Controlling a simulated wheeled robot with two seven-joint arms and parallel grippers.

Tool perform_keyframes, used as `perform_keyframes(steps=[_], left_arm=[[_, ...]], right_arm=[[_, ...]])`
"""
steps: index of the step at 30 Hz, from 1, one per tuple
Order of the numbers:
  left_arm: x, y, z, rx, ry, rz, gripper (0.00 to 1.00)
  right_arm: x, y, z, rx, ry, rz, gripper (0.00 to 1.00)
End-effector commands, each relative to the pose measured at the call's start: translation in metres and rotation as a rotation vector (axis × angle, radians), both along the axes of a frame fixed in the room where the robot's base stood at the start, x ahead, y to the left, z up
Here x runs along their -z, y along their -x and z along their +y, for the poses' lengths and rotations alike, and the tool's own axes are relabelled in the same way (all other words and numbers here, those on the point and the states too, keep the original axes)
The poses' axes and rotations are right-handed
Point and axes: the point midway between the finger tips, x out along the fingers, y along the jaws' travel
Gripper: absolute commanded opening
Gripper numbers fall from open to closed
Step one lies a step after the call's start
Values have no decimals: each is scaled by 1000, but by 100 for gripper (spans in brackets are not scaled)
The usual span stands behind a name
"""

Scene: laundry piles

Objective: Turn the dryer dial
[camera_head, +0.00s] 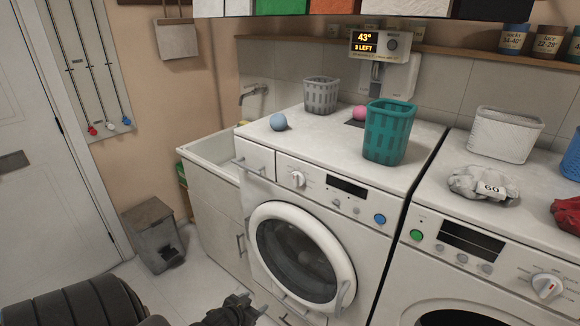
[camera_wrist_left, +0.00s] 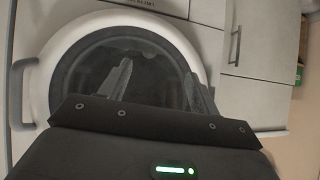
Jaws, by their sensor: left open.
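My left gripper (camera_head: 250,304) is low in the head view, in front of the left machine's round door (camera_head: 298,258). It is open and empty, and both dark fingers show apart before the door glass in the left wrist view (camera_wrist_left: 158,70). The left white machine has a white dial (camera_head: 298,179) on its panel, above and right of my gripper. The right white machine has a larger white dial (camera_head: 547,287) with an orange mark, far to the right of my gripper. No readable label shows which machine is the dryer. My right gripper is out of view.
On the machines stand a grey basket (camera_head: 321,95), a teal basket (camera_head: 388,131), a white basket (camera_head: 507,134) and a grey cloth marked 60 (camera_head: 483,185). A sink cabinet (camera_head: 213,215) and a metal bin (camera_head: 153,235) stand left.

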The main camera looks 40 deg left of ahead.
Motion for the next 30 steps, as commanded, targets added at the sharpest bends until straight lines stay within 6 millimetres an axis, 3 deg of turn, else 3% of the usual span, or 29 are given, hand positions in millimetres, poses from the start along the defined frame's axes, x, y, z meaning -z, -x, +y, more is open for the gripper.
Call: perform_keyframes(steps=[1, 3, 6, 9, 12, 16, 23, 30], left_arm=[[-74, -25, 9, 8, -5, -105, 62], [-153, -50, 14, 20, 2, -233, 62], [-251, -69, 11, 54, 10, -386, 62], [-325, -76, 1, 90, 22, -499, 62], [-374, -77, -8, 120, 29, -574, 62], [-403, -75, -15, 142, 36, -620, 62], [-407, -79, -16, 145, 38, -628, 62], [-410, -116, -14, 144, 36, -630, 62]], right_arm=[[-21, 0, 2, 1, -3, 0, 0], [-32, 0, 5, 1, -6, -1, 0], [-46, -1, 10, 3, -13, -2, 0], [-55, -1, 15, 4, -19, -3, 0], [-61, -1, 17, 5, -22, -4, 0], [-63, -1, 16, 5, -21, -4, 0], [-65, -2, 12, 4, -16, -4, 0], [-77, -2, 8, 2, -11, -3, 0]])
